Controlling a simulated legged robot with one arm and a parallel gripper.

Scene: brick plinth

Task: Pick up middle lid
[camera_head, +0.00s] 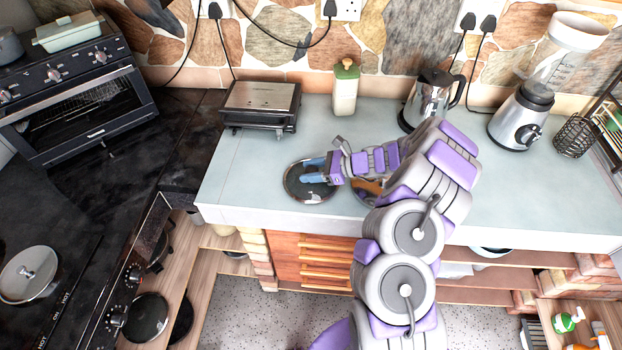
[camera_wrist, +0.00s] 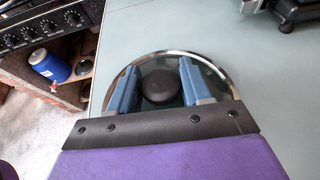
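A round glass lid with a metal rim (camera_head: 298,193) lies flat on the pale countertop (camera_head: 240,180), near its front left corner. It also fills the middle of the wrist view (camera_wrist: 160,63), with a dark round knob (camera_wrist: 160,86) at its centre. My gripper (camera_head: 314,171) is low over this lid. In the wrist view my gripper's two blue fingers (camera_wrist: 160,88) stand on either side of the knob, open, with narrow gaps beside it. Whether the fingertips touch the glass cannot be told. My gripper covers part of the lid in the head view.
A black grill (camera_head: 261,105), a green-topped canister (camera_head: 345,88), a kettle (camera_head: 427,99) and a blender (camera_head: 522,110) stand behind. My arm partly hides an orange-brown item (camera_head: 369,187) beside the lid. Another lid (camera_head: 30,273) is on the stove; one (camera_head: 146,317) is lower down.

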